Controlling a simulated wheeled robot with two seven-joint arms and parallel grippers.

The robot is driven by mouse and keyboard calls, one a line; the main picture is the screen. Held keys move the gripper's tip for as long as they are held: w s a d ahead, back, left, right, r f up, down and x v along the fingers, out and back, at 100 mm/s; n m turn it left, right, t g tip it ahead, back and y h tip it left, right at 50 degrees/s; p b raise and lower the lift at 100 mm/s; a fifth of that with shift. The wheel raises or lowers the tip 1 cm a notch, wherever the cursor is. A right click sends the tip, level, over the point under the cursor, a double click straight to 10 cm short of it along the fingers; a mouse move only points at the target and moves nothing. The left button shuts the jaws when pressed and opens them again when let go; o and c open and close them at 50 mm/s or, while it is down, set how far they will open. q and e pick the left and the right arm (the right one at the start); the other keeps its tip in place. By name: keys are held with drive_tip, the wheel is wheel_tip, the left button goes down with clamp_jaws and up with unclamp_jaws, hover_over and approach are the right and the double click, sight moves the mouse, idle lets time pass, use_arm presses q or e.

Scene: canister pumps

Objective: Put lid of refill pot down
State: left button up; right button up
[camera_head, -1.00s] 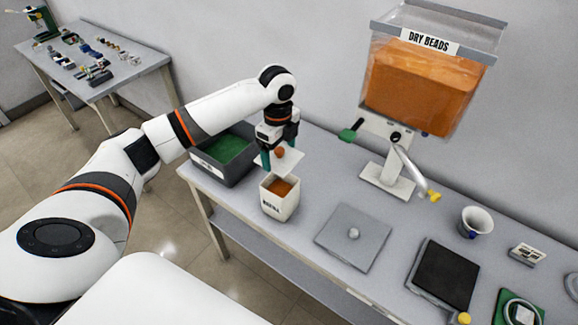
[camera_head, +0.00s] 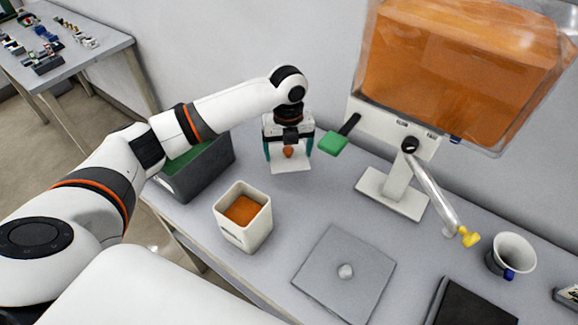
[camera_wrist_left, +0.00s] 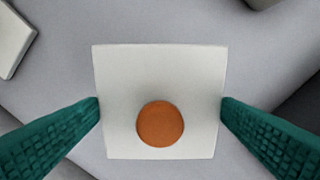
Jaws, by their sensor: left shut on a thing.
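The lid of the refill pot is a square white plate (camera_head: 291,165) with an orange knob. My left gripper (camera_head: 289,157) is shut on it, with a green finger at each of two opposite edges. The lid (camera_wrist_left: 160,75) lies flat between the fingers in the left wrist view. It is behind and right of the pot, over or on bare table; I cannot tell if it touches. The refill pot (camera_head: 242,232) is a white square pot, open, with orange beads inside, upright on the table. My right gripper is not in view.
A dark bin (camera_head: 212,172) with a green inside stands left of the lid. The dispenser (camera_head: 395,197) with its green handle (camera_head: 334,143) stands to the right. Grey table around the lid is bare.

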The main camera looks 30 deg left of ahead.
sight(288, 174)
use_arm(q)
drive_tip(key=shift+s+f, duration=0.1)
drive_tip(key=shift+f, duration=3.2)
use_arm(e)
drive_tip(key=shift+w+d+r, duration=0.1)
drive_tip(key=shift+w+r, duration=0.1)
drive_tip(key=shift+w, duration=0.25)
use_arm(q)
drive_tip(key=o, duration=0.8)
drive_tip(key=shift+f, duration=0.15)
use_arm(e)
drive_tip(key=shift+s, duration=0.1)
use_arm(q)
drive_tip(key=shift+r, duration=0.45)
wheel_tip(288, 174, up, 12)
drive_tip(key=shift+f, duration=0.25)
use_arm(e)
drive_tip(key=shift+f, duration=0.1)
